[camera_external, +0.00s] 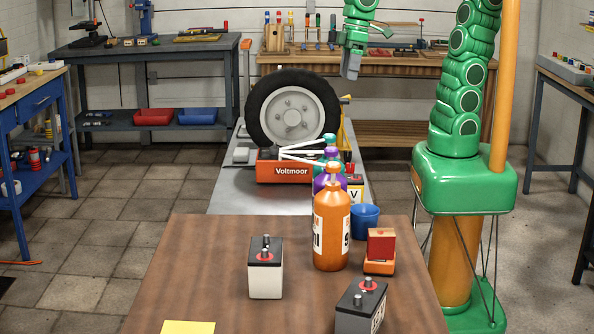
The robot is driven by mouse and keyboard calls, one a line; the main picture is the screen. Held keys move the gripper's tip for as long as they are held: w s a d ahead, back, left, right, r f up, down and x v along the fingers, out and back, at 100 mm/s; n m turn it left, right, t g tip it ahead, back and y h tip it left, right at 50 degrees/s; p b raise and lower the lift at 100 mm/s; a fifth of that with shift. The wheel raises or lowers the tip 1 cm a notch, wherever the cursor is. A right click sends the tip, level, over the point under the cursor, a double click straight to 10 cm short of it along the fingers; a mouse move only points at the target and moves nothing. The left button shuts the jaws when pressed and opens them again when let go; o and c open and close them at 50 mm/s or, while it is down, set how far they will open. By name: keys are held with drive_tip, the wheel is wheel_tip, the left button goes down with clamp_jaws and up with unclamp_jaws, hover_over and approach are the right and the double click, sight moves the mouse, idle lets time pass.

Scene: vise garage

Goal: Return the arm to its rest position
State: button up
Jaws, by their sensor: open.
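My gripper (351,66) hangs from my green arm at the top centre, pointing down. It is open and I see nothing between its fingers. It is in the air in front of the back workbench, above and to the right of the wheel. The green arm rises from its base at the right and goes out of the top of the picture, so its upper part is hidden.
A wheel (291,107) and a red Voltmoor box (284,170) stand on the grey surface. The brown table (190,270) bears an orange bottle (331,228), a blue cup (364,222), a white battery (265,275) and a grey battery (361,308).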

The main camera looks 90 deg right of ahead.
drive_tip(key=s+d+f+m+g, duration=0.1)
drive_tip(key=s+d+f, duration=0.1)
drive_tip(key=s+d, duration=0.4)
drive_tip(key=s+d+f+g+h, duration=0.1)
drive_tip(key=s+d+f+g, duration=0.1)
drive_tip(key=s+d, duration=0.4)
drive_tip(key=s, duration=0.4)
drive_tip(key=shift+s+d+f+m, duration=0.15)
drive_tip(key=shift+s+f+m, duration=0.1)
drive_tip(key=shift+f+m, duration=0.15)
